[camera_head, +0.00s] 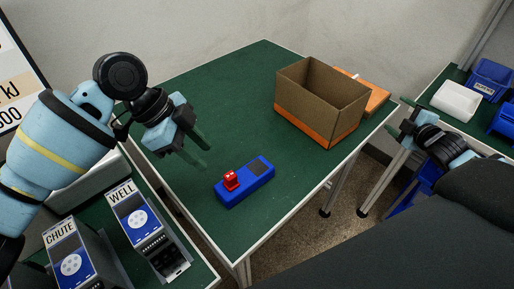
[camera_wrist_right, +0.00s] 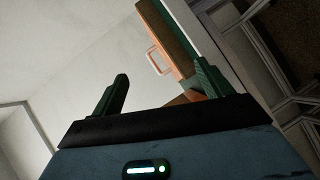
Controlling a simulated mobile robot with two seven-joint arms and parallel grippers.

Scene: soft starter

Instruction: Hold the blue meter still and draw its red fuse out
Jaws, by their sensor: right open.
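The blue meter (camera_head: 254,184) lies flat on the green table top, near its front edge. The red fuse (camera_head: 231,180) sits in the left part of the meter and stands up above its top face. A dark panel covers the meter's right end. My left gripper (camera_head: 200,157) is above the table, up and left of the meter, with its fingers apart and nothing between them. My right gripper (camera_head: 402,118) is off the table's right side, far from the meter; in the right wrist view (camera_wrist_right: 163,85) its fingers are wide apart and empty.
An open cardboard box (camera_head: 296,112) stands at the table's back right, with an orange item (camera_head: 377,93) behind it. Modules marked CHUTE (camera_head: 72,262) and WELL (camera_head: 139,218) stand at lower left.

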